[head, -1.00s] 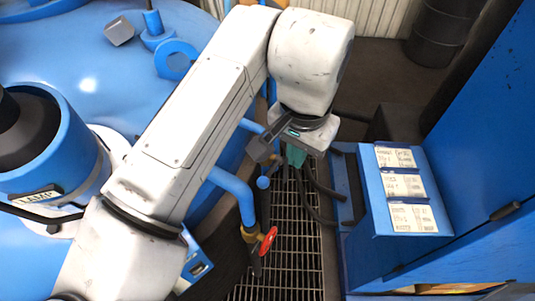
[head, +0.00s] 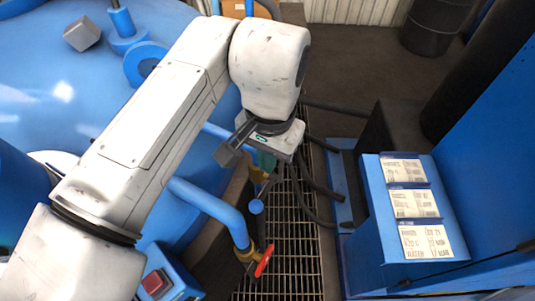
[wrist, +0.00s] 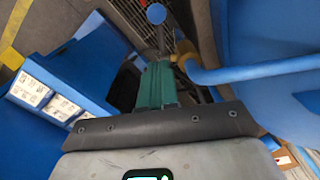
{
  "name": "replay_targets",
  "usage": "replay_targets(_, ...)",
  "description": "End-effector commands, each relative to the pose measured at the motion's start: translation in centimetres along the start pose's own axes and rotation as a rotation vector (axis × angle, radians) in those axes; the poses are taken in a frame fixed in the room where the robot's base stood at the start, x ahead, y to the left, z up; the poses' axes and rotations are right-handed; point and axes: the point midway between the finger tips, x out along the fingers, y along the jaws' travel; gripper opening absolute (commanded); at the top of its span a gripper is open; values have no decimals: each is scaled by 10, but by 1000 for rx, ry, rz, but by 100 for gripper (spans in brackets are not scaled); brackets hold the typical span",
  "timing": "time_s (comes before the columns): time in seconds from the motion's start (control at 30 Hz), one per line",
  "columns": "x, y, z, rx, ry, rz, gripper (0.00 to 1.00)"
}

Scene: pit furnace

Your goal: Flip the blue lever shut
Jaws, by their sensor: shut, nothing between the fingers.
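The blue lever shows as a round blue knob (head: 256,206) on a dark stem, just below my gripper in the head view and above the walkway grating. In the wrist view the blue knob (wrist: 156,13) is at the top centre, beyond the fingertips. My gripper (head: 266,166) has green fingers, mostly hidden under the wrist in the head view. In the wrist view the fingers (wrist: 156,82) are together and empty, apart from the knob. The lever's base and its exact angle are hard to make out.
A blue pipe (head: 210,208) with a brass valve and red handle (head: 264,261) stands close by. A blue panel with white labels (head: 415,210) is on the right. Dark hoses (head: 318,180) cross the grating (head: 288,262). A red button box (head: 155,283) is at lower left.

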Motion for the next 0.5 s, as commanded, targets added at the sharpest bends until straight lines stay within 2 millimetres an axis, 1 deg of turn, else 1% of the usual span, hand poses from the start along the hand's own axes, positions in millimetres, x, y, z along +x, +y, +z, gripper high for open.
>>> replay_targets(0.03, 14, 0, 0, -1, 0, -1, 0)
replay_targets(0.1, 23, 0, 0, 0, 0, -1, 0)
replay_targets(0.37, 56, 0, 0, 0, -1, -2, 0)
replay_targets(0.5, 69, -1, 12, -2, 1, -2, 0)
